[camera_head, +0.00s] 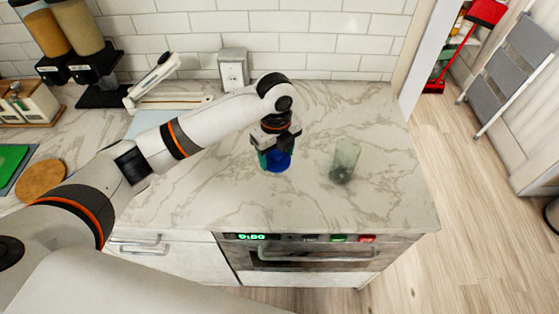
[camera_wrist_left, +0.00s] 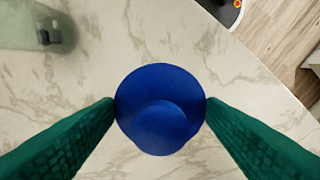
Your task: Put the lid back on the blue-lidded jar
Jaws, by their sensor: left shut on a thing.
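The blue lid (camera_head: 278,161) is round with a raised round knob, and it fills the middle of the left wrist view (camera_wrist_left: 160,85). My left gripper (camera_head: 276,151) points down with its green fingers shut on opposite sides of the lid. I cannot tell whether the lid touches the counter or hangs just above it. The jar (camera_head: 345,160) is clear greenish glass, stands upright and open to the right of the gripper, and has dark bits at its bottom. It also shows in the left wrist view (camera_wrist_left: 35,22), cut off at the top left corner. My right gripper is out of view.
The marble counter (camera_head: 225,195) is clear around the lid and jar, with its front edge above an oven (camera_head: 310,250). A pale cutting board, a white slicer (camera_head: 155,80) and dispensers stand at the back left.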

